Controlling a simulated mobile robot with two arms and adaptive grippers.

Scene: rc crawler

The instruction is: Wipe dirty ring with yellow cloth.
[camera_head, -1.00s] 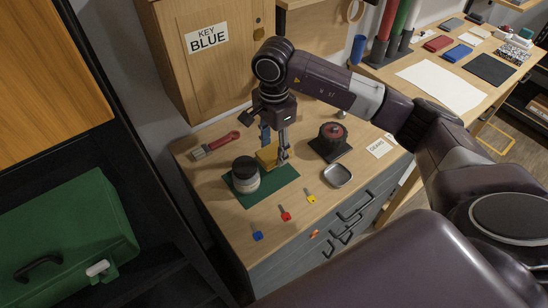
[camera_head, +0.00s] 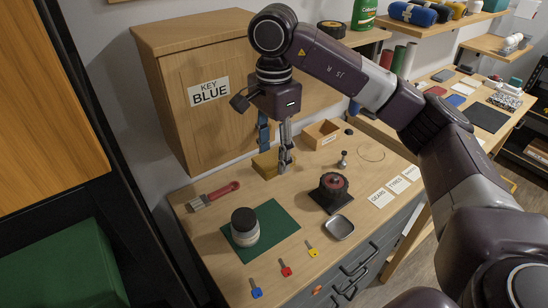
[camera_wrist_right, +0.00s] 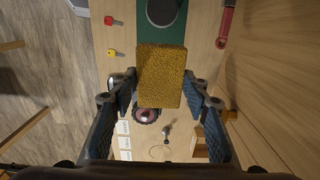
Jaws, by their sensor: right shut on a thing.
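My right gripper (camera_head: 282,162) is shut on the yellow cloth (camera_head: 266,164), a thick textured block. It seems to hang above the wooden worktop behind the green mat. In the right wrist view the cloth (camera_wrist_right: 161,76) sits between the fingertips of the right gripper (camera_wrist_right: 160,92). A thin dark ring mark (camera_head: 371,152) lies on the worktop at the back right, beyond the cloth and apart from it. It also shows faintly in the right wrist view (camera_wrist_right: 160,153). My left gripper is not in view.
A dark-lidded jar (camera_head: 244,227) stands on the green mat (camera_head: 277,221). A red-handled brush (camera_head: 214,195) lies left. A dark wheel on a stand (camera_head: 333,188), a metal dish (camera_head: 339,229), a small metal part (camera_head: 343,160) and a wooden box (camera_head: 321,134) stand right. A cabinet (camera_head: 200,90) rises behind.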

